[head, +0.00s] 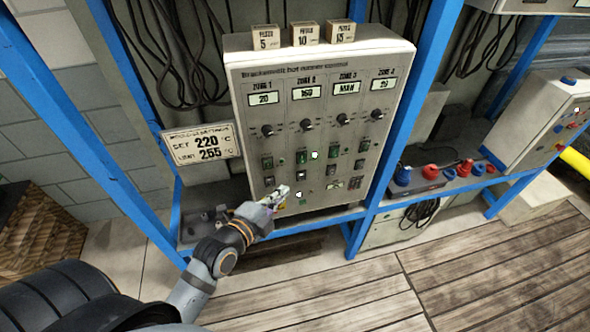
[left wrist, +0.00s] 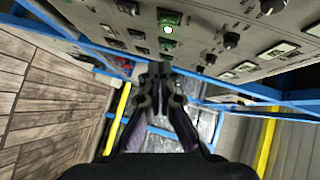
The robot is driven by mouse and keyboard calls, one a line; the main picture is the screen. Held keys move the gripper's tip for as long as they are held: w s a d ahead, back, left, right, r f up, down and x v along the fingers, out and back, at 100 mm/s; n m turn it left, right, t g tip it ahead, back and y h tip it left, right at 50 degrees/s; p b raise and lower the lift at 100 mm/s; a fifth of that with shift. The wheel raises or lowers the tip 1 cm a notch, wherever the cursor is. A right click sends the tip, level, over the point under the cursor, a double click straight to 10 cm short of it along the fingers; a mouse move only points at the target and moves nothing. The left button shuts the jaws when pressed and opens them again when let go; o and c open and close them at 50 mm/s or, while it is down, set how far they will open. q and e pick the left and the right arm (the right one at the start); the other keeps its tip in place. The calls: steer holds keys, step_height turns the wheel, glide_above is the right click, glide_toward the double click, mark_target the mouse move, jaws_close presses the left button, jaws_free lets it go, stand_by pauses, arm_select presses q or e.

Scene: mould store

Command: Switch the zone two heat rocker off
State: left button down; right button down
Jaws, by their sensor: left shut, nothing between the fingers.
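The grey control cabinet (head: 330,90) has four zone columns with displays, knobs and rockers. The zone two heat rocker (head: 302,157) is a small green switch in the second column, with a bright lit lamp (head: 314,155) just to its right. Which way it is tipped is too small to tell. In the left wrist view the lit lamp (left wrist: 168,29) shows between two green rockers near the top. My left gripper (head: 283,193) is shut and empty, in front of the cabinet's lower part, below the zone two rocker. Its closed fingers show in the wrist view (left wrist: 160,72). My right gripper is not in view.
Other rockers (head: 301,174) and knobs (head: 306,125) sit close around. Three small blocks (head: 304,33) stand on the cabinet top. A settings sign (head: 201,142) hangs at left. Blue posts (head: 405,110) flank the cabinet. Red and blue sockets (head: 430,171) are at right.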

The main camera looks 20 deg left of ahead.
mark_target(296, 170)
arm_select(q)
steer(key=p+x, duration=0.1)
steer(key=x, duration=0.3)
steer(key=a+p+x, duration=0.1)
steer(key=x, duration=0.3)
steer(key=a+p+x, duration=0.1)
steer(key=x, duration=0.3)
steer(key=shift+w+a+f+p, duration=0.2)
steer(key=shift+w+a+p, duration=0.05)
steer(key=shift+w+p, duration=0.05)
